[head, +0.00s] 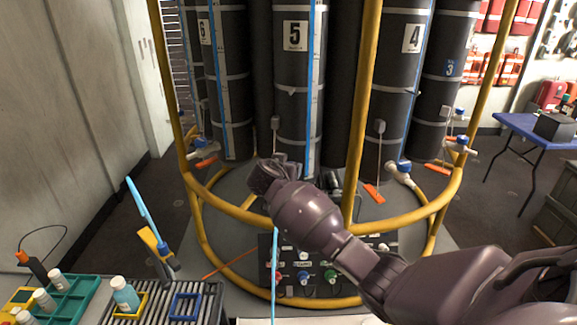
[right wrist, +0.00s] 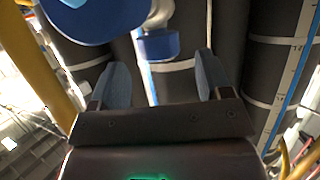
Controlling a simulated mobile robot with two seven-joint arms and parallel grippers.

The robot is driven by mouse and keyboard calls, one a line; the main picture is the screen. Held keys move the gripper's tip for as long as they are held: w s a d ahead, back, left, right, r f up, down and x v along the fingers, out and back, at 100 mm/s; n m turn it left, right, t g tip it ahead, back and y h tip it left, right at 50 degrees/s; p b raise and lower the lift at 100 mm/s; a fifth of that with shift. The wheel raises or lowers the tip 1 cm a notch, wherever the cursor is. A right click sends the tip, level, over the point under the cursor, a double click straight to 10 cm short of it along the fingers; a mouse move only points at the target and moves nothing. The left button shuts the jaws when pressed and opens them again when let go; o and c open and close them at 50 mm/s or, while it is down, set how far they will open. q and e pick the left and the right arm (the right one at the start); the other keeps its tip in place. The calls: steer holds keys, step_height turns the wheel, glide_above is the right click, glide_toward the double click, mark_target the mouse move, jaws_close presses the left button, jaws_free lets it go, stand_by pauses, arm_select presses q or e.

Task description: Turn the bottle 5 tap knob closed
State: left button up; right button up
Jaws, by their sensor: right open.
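Bottle 5 (head: 293,90) is a dark cylinder with a "5" label and a blue-and-white strip, standing in the yellow frame. Its tap is hidden behind my right gripper (head: 268,178) in the head view. In the right wrist view my right gripper (right wrist: 158,85) is open, its two fingers apart and empty. A blue cylindrical piece (right wrist: 158,46) on a white pipe shows beyond the gap between the fingertips. A larger, rounded blue piece (right wrist: 85,22) is nearer, at the upper left; I cannot tell which is the knob. My left gripper is out of view.
The yellow frame (head: 365,110) has a post right of bottle 5 and a low ring in front. Bottle 4 (head: 400,80) and bottle 6 (head: 228,80) flank it, with blue-and-white taps low down. A valve panel (head: 300,290) is below my arm. Racks (head: 75,300) stand front left.

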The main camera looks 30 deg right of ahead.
steer(key=x, duration=0.3)
steer(key=shift+w+d+f, duration=0.15)
steer(key=shift+w+d, duration=0.1)
steer(key=shift+d, duration=0.1)
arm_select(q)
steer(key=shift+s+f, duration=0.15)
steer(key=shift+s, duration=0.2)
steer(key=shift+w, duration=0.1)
arm_select(e)
steer(key=shift+c, duration=0.4)
